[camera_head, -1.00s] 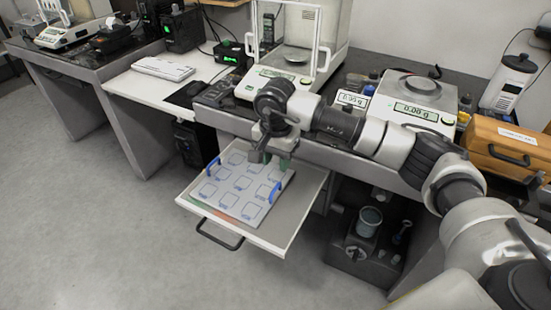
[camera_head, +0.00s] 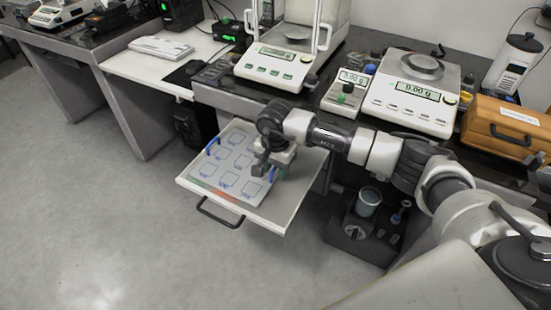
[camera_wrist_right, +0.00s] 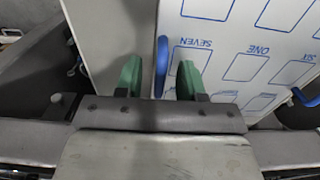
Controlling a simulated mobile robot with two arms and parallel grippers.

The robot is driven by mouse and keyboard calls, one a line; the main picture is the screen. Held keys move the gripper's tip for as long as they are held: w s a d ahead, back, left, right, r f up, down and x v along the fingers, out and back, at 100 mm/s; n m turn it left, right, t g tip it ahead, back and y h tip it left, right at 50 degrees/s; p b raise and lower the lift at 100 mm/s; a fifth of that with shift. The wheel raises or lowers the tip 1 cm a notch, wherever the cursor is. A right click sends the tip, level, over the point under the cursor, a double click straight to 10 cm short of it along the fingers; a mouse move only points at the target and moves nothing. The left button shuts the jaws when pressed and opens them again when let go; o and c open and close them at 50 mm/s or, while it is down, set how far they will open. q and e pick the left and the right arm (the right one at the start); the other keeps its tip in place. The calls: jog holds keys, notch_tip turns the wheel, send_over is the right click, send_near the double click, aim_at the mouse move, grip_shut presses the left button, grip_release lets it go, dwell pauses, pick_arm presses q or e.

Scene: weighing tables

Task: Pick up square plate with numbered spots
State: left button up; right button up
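The white square plate (camera_head: 232,164) with blue outlined spots lies in the pulled-out drawer (camera_head: 284,212). Its left blue handle (camera_head: 213,146) shows in the head view; my right gripper (camera_head: 272,168) covers its right side. In the right wrist view, the plate (camera_wrist_right: 222,50) shows spots labelled SEVEN, ONE and SIX. One blue handle (camera_wrist_right: 162,66) stands between the two green fingers of my right gripper (camera_wrist_right: 159,78), which are apart with gaps on both sides. A second blue handle (camera_wrist_right: 303,97) is at the right edge. My left gripper is not in view.
The drawer has a dark front handle (camera_head: 220,214) and sits below the table edge. Balances (camera_head: 412,95) and a small scale (camera_head: 346,92) stand on the table above. A dark case with a metal cup (camera_head: 368,201) is right of the drawer. The floor in front is clear.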

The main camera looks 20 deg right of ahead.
jog(key=shift+f, duration=0.1)
jog(key=shift+c, duration=0.3)
grip_shut()
jog(key=shift+a, duration=0.1)
